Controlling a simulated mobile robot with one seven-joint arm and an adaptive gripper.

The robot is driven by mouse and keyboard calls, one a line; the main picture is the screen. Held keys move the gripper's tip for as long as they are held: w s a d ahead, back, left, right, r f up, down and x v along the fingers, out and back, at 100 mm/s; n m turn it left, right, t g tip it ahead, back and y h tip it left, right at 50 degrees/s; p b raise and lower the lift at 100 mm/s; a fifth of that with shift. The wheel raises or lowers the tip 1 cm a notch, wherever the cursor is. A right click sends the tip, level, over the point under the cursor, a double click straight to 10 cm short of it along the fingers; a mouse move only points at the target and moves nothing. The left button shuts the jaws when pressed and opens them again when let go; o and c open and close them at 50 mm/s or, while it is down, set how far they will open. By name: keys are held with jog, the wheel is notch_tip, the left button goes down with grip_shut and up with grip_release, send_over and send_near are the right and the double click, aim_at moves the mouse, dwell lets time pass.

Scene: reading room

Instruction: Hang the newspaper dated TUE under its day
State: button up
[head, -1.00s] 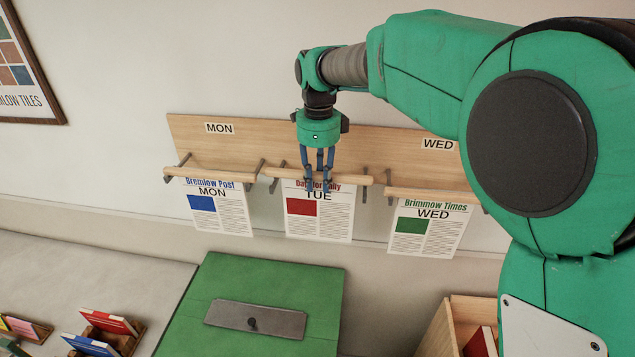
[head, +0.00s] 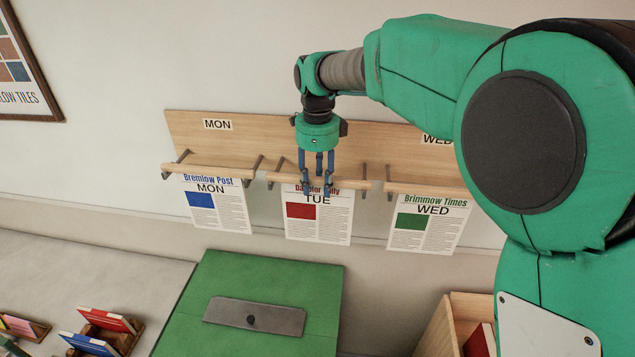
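The TUE newspaper (head: 325,228), with a red picture block, hangs from its wooden rod (head: 352,184) at the middle place of the wall rack, between the MON and WED papers. The rod lies across the middle pair of hooks and looks level with its neighbours. My gripper (head: 317,190) points down over the middle of this rod, its blue fingers spread apart and still around it. The fingers cover part of the paper's title. The rack board (head: 285,140) carries a MON label (head: 217,125) and a partly covered WED label (head: 437,139); my wrist hides the board between them.
The MON newspaper (head: 218,208) hangs at left and the WED newspaper (head: 426,225) at right, close beside the middle one. A green box (head: 262,273) with a metal plate stands below. Books in holders (head: 105,322) are at lower left, a wooden box (head: 440,325) at lower right.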

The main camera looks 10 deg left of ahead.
jog(key=shift+o, duration=0.2)
jog(key=shift+r, duration=0.1)
notch_tip(320, 180, up, 12)
dwell(0.8)
jog(key=shift+d, duration=0.1)
jog(key=s+d+f+n+t+b, duration=0.1)
jog(key=s+d+f+n+b, duration=0.3)
jog(key=s+d, duration=0.45)
jog(key=s+d+f+n+t+b, duration=0.2)
jog(key=s+d+n+b, duration=0.35)
jog(key=d, duration=0.55)
jog(key=s+d+f+n+t+b, duration=0.1)
jog(key=s+d+f+n+b, duration=0.3)
jog(key=s+f, duration=0.5)
jog(key=s+d+f+n+t+b, duration=0.1)
jog(key=s+d+f+n+b, duration=0.3)
jog(key=s+d+f, duration=0.3)
jog(key=s+f, duration=0.2)
jog(key=s, duration=0.1)
jog(key=shift+s+d+f+t, duration=0.15)
jog(key=shift+s+f+t, duration=0.15)
